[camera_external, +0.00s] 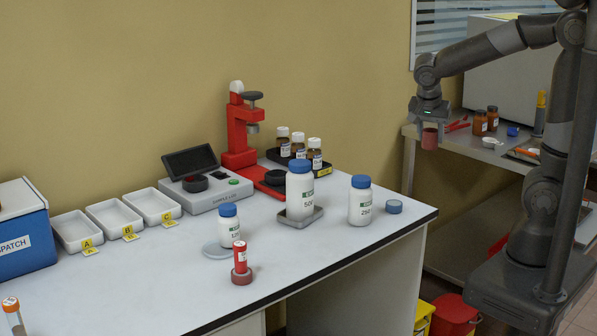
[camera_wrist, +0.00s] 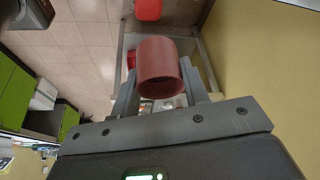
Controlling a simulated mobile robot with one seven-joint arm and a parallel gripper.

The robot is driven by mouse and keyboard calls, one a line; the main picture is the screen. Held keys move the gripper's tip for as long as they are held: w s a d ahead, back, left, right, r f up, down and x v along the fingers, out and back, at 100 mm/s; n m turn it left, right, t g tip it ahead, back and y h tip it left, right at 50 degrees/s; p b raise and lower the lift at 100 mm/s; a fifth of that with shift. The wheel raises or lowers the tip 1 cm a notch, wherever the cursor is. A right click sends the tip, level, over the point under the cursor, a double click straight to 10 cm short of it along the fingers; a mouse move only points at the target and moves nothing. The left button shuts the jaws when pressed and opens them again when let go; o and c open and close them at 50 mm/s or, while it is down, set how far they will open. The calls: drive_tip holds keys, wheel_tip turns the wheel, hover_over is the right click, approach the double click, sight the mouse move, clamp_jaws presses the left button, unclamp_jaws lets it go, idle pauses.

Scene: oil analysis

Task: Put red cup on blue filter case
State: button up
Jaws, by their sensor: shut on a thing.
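My gripper (camera_external: 430,122) is raised at the right, in the air in front of the side bench. It is shut on the red cup (camera_external: 429,139), a small dull-red cylinder hanging below the fingers. In the wrist view the cup (camera_wrist: 160,62) sits between the two fingers, with a round dark opening facing the camera. A low round blue case (camera_external: 394,206), which looks like the blue filter case, lies on the white table near its right end. It is below and left of my gripper, well apart from the cup, and its top looks bare.
Blue-capped white bottles (camera_external: 361,200) stand left of the case. The side bench (camera_external: 480,152) holds brown jars (camera_external: 479,122) and a small blue item (camera_external: 513,131). Air above the case is clear.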

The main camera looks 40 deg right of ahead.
drive_tip(key=f, duration=0.1)
drive_tip(key=a+f, duration=0.1)
drive_tip(key=f, duration=0.1)
drive_tip(key=shift+w, duration=0.1)
hover_over(394, 203)
wheel_tip(394, 203, down, 7)
drive_tip(key=shift+d+r, duration=0.15)
drive_tip(key=shift+r, duration=0.05)
drive_tip(key=shift+f, duration=1.95)
drive_tip(key=shift+f, duration=0.1)
drive_tip(key=o, duration=1)
drive_tip(key=shift+c, duration=0.2)
